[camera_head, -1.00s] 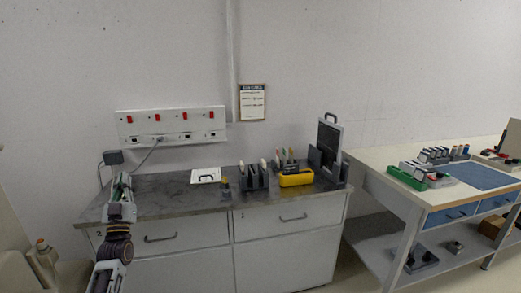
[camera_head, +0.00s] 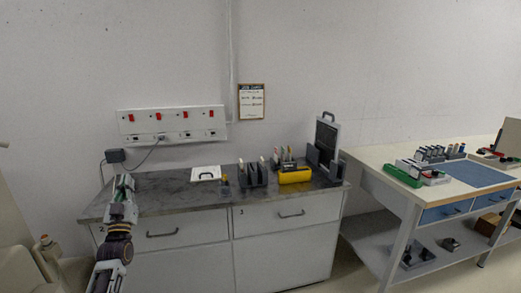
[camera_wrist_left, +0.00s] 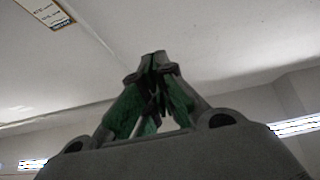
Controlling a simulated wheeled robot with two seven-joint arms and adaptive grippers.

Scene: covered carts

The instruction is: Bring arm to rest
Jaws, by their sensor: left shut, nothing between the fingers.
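My left arm comes up from the bottom left of the head view, in front of the left end of the grey counter (camera_head: 165,198). The left gripper (camera_head: 122,181) is at its top end, pointing up. In the left wrist view its green fingers (camera_wrist_left: 153,62) meet at the tips, with nothing between them. My right gripper is not in view.
The counter holds a white board with a handle (camera_head: 206,174), dark racks (camera_head: 252,177), a yellow box (camera_head: 295,176) and an upright dark panel (camera_head: 327,140). A workbench (camera_head: 385,156) with a green tray (camera_head: 404,175) stands right. The counter's left part is mostly clear.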

